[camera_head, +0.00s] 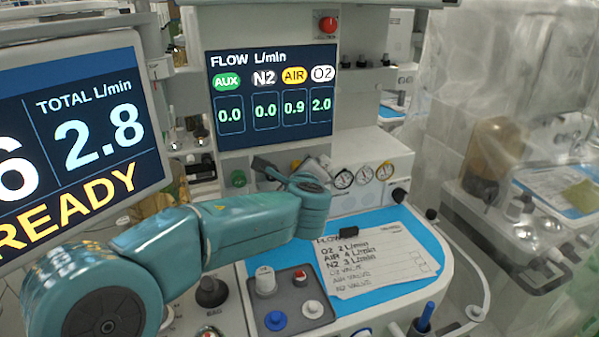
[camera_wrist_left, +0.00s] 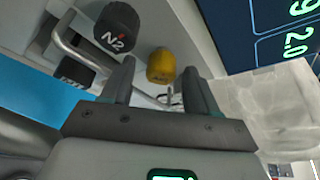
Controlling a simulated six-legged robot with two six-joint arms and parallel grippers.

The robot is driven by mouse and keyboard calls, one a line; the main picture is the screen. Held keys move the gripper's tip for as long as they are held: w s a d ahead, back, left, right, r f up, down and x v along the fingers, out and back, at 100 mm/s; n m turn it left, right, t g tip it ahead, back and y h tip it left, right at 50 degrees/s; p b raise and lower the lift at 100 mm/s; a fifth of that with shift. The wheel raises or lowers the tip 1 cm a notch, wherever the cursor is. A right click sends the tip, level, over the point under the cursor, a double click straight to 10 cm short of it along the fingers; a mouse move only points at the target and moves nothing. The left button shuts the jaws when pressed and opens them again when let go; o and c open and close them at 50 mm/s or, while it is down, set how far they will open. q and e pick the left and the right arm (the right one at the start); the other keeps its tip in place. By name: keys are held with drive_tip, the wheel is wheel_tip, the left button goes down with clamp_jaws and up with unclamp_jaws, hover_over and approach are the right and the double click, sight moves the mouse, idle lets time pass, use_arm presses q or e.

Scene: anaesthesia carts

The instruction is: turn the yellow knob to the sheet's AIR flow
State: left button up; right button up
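The yellow knob (camera_wrist_left: 160,66) shows in the left wrist view between the two fingertips of my left gripper (camera_wrist_left: 157,78). Gaps show on both sides of the knob, so the gripper is open and not closed on it. I cannot tell how far the fingers reach around it. In the head view my left gripper (camera_head: 268,168) is at the panel under the flow display, and my arm hides part of the knobs. The sheet (camera_head: 375,262) reads O2 2, AIR 4, N2 3 L/min. The flow display (camera_head: 272,98) shows AIR 0.9, O2 2.0, N2 0.0, AUX 0.0.
A black N2 knob (camera_wrist_left: 118,27) is close to the left finger, with a metal guard rail (camera_wrist_left: 75,52) near it. A green knob (camera_head: 238,178) is left of my gripper. Gauges (camera_head: 364,174) are to the right. A grey tray (camera_head: 292,290) holds small parts.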

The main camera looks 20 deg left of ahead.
use_arm(q)
drive_tip(key=shift+s+r, duration=0.1)
drive_tip(key=b+v, duration=0.1)
drive_tip(key=v, duration=1.5)
